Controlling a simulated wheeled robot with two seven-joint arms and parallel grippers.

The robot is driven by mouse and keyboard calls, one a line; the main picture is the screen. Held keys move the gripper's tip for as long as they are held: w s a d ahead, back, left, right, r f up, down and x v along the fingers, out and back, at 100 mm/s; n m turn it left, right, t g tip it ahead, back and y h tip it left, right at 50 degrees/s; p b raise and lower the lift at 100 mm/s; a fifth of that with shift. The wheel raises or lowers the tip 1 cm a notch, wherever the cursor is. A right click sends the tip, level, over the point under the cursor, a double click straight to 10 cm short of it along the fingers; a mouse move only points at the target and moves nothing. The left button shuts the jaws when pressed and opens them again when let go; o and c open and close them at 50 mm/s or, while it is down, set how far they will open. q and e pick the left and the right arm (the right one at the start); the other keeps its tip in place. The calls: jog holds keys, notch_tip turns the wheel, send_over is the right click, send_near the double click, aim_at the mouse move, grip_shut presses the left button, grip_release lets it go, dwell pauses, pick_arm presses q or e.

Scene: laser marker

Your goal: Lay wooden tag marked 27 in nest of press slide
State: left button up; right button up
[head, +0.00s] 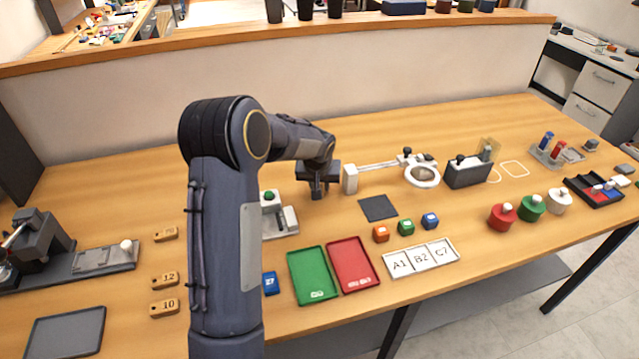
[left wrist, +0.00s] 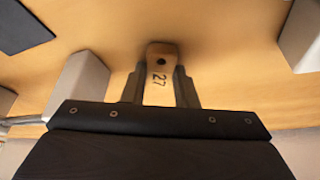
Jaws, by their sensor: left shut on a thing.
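The wooden tag marked 27 (left wrist: 160,78) shows in the left wrist view between my left gripper's fingers (left wrist: 160,88), which are shut on it. Its hole end points away from the palm. In the head view my left gripper (head: 317,190) is over the middle of the table, right of the green-button device; I cannot make out the tag there. The press (head: 36,238) stands at the far left of the head view. Its slide (head: 104,258), a grey plate with a white knob, lies to the right of it, far from my gripper. My right gripper is not in view.
Wooden tags marked 20 (head: 166,235), 12 (head: 165,280) and 10 (head: 164,306) lie between the slide and my left arm. A grey tray (head: 66,332) lies in front of the press. The green-button device (head: 286,222) and a magnifier (head: 422,176) stand near my gripper.

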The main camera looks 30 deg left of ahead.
pick_arm(q)
jog(key=o, duration=0.9)
jog(key=shift+f, duration=0.1)
jog(key=shift+o, duration=0.2)
